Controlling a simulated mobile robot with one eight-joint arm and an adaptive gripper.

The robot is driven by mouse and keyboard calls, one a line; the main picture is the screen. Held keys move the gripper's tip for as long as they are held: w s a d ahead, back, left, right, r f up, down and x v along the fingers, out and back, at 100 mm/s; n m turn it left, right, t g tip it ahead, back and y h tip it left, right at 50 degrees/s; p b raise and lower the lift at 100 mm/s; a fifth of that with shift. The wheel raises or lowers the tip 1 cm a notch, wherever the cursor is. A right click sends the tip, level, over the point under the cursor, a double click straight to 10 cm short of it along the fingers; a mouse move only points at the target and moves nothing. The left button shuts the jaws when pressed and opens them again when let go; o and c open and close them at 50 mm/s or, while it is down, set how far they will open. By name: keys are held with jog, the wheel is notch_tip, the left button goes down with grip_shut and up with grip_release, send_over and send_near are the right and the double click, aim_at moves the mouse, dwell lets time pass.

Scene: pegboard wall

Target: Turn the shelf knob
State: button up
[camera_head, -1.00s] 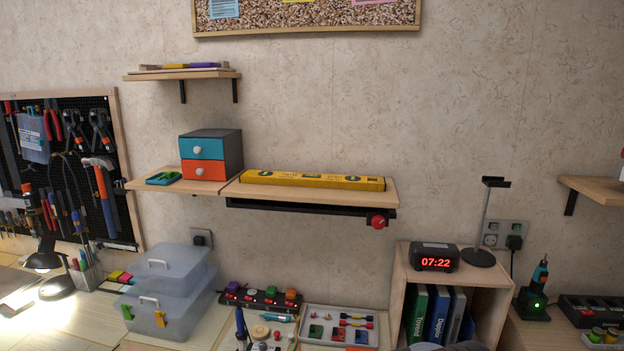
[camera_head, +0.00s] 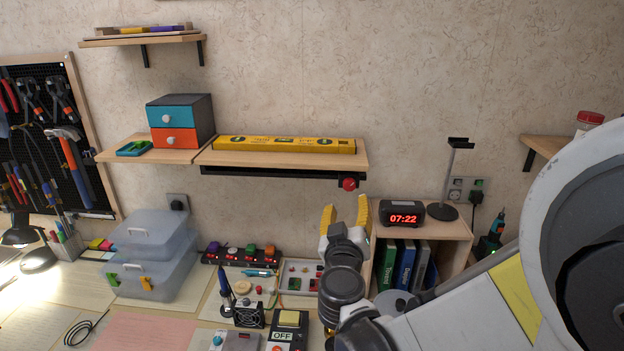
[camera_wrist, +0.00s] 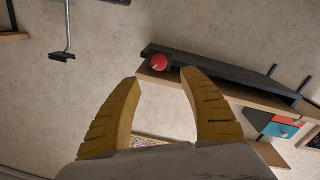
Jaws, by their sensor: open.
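The red shelf knob (camera_head: 349,184) sits at the right end of the black bar under the middle wooden shelf (camera_head: 285,158). My gripper (camera_head: 345,212) has yellow ribbed fingers, is open and empty, and points up just below the knob in the head view. In the wrist view my gripper (camera_wrist: 160,76) has a clear gap between its fingers. The fingers look apart from the knob.
A yellow level (camera_head: 285,145) lies on the shelf. A digital clock (camera_head: 402,213) and a lamp-like stand (camera_head: 450,180) are on the wooden cabinet to the right. Clear boxes (camera_head: 150,255) and a power strip (camera_head: 240,254) are on the desk below. The wall around the knob is bare.

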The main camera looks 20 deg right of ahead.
aim_at(349, 187)
jog(key=b+x, duration=0.1)
jog(key=x, duration=0.8)
jog(key=shift+w+d+b, duration=0.25)
jog(key=shift+w+b, duration=0.05)
jog(key=shift+c, duration=0.5)
grip_shut()
